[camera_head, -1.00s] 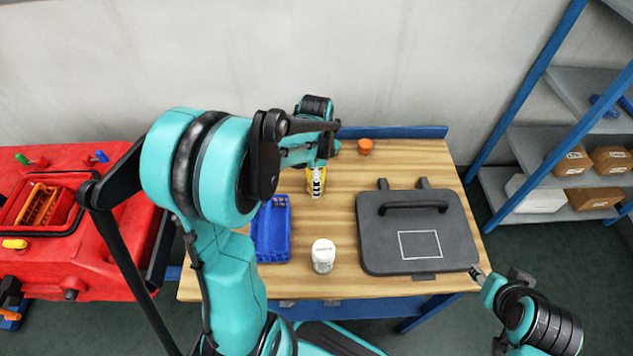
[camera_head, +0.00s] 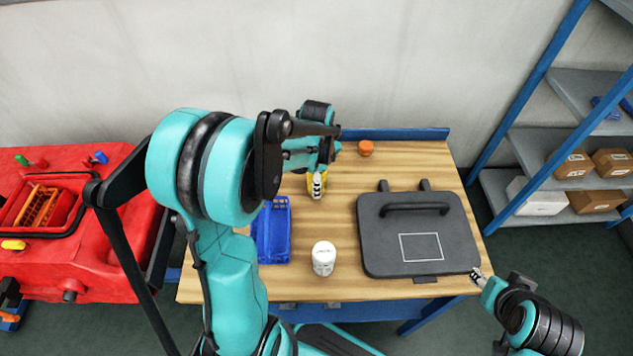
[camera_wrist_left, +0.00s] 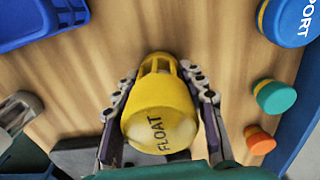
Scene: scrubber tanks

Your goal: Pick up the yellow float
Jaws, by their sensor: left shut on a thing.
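The yellow float (camera_wrist_left: 160,112) is a rounded yellow piece with "FLOAT" on its pale end and a cage-like part at its far end. In the left wrist view it sits between the two fingers of my left gripper (camera_wrist_left: 160,100), which is shut on it. In the head view the float (camera_head: 317,194) shows as a bit of yellow below my left gripper (camera_head: 318,184), over the back of the wooden table; the arm hides most of it. I cannot tell whether it touches the table. My right gripper (camera_head: 478,277) is at the table's front right corner, its opening unclear.
On the wooden table (camera_head: 345,210) are a blue tray (camera_head: 272,232), a white jar (camera_head: 323,258), a dark lid with handle (camera_head: 418,236) and an orange cap (camera_head: 366,148). A teal cap (camera_wrist_left: 276,97) stands near the float. A red machine (camera_head: 80,265) is left, shelves right.

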